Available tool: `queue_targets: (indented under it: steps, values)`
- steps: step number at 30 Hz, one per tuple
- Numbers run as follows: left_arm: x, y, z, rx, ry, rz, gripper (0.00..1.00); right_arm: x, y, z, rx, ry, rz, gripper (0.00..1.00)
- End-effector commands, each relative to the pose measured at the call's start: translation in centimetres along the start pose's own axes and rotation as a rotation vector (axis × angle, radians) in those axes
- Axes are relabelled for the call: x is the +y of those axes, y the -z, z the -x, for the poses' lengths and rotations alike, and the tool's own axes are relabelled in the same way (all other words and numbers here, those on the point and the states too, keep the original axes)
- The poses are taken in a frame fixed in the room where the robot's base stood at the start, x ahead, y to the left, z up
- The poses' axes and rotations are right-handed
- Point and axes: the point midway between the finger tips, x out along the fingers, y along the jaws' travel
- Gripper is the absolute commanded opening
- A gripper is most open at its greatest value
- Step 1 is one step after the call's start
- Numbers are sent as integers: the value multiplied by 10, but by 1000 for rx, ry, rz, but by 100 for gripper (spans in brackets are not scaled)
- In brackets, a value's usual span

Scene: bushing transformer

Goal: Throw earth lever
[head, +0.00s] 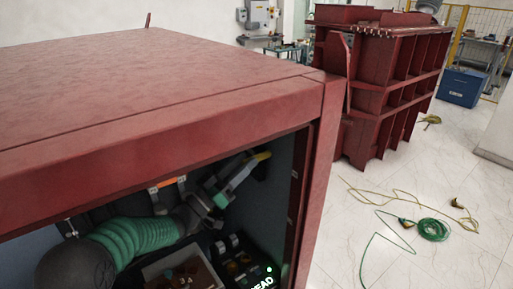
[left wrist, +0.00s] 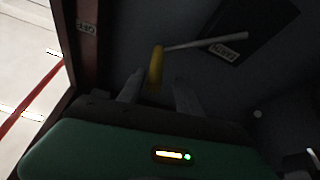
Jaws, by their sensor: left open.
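The earth lever is a thin grey rod with a yellow handle (left wrist: 155,66), in the left wrist view. Its rod runs right toward a dark plate with an "EARTH" label (left wrist: 228,52). In the head view the yellow handle (head: 262,156) shows inside the red cabinet (head: 180,120), near its right inner wall. My left gripper (left wrist: 158,78) is open, and the handle appears between its two fingers; contact cannot be told. In the head view my left gripper (head: 232,180) reaches into the cabinet toward the handle. My right gripper is not in view.
The cabinet's top edge and right post frame the opening around my arm. An "OFF" label (left wrist: 87,28) is on the left post. A dark box with lit "DEAD" lettering (head: 262,280) sits below my gripper. Green cable (head: 433,229) lies on the floor outside.

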Motion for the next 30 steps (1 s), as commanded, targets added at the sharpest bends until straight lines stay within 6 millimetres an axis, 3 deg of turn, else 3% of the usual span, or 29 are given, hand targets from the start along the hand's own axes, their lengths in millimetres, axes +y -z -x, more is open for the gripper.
queue_targets:
  steps: [3, 7, 11, 16, 25, 30]
  values:
    - [7, -2, -31, -5, -4, -2, 41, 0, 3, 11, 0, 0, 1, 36]
    - [10, -7, -50, -10, -2, -5, 41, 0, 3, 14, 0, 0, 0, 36]
    - [12, -10, -55, -14, -2, -6, 41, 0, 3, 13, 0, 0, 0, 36]
    - [7, -6, -48, -9, 0, -4, 40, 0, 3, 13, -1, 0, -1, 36]
    - [4, -3, -43, -4, 1, -2, 1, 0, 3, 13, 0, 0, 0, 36]
    - [4, -5, -45, -8, 5, -5, 0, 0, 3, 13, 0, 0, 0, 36]
